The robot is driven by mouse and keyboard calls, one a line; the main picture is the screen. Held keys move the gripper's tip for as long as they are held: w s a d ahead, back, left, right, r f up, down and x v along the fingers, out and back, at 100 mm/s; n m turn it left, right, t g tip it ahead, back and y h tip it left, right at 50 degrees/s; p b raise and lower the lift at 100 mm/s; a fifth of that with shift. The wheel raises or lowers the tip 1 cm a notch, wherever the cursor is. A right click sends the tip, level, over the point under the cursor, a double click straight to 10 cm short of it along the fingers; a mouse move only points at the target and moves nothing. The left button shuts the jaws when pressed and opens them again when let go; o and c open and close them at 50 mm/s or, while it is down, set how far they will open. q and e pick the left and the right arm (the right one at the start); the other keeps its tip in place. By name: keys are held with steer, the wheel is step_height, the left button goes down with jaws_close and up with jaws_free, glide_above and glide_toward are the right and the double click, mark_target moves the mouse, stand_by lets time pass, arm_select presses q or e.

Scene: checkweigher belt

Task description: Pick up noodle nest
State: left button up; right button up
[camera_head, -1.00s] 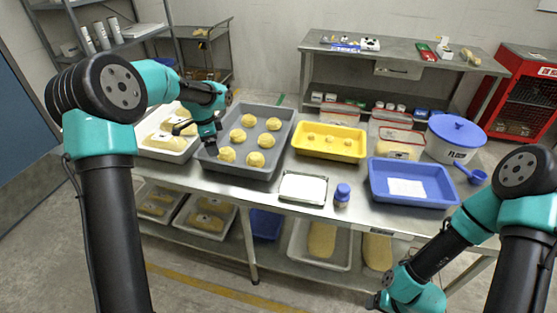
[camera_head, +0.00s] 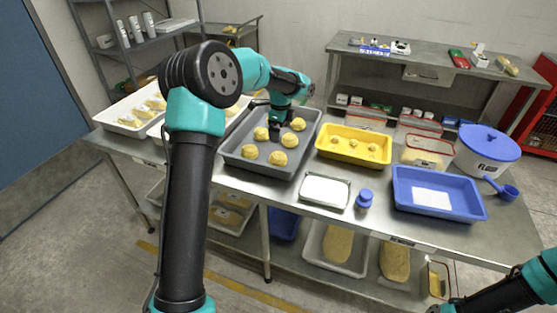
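Several round yellow noodle nests lie apart in the grey tray (camera_head: 232,161), among them a front nest (camera_head: 277,158), a left front nest (camera_head: 249,151) and a right nest (camera_head: 298,124). My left gripper (camera_head: 274,135) points down into this tray, between a nest at its left (camera_head: 261,133) and one at its right (camera_head: 290,140). Its fingers are small and dark, so I cannot tell whether they are open or touch a nest. The arm hides part of the tray's back. My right gripper (camera_head: 440,308) is at the bottom edge, barely visible.
A yellow tray (camera_head: 327,153) with small yellow pieces stands right of the grey tray. In front are a scale-like plate (camera_head: 325,190) and a blue-capped jar (camera_head: 364,200). A blue tray (camera_head: 465,210) and a lidded white tub (camera_head: 487,150) stand further right. White trays (camera_head: 128,129) are at left.

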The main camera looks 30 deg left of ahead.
mark_target(279, 154)
arm_select(q)
step_height(279, 154, down, 9)
steer(key=shift+f, duration=0.1)
stand_by(0.4)
steer(key=shift+w+a+f, duration=0.1)
steer(key=shift+a+f, duration=0.05)
steer(key=shift+f, duration=1.15)
steer(key=shift+a+f, duration=0.1)
steer(key=shift+f, duration=1.2)
steer(key=c, duration=0.9)
step_height(279, 154, up, 10)
steer(key=shift+r, duration=0.1)
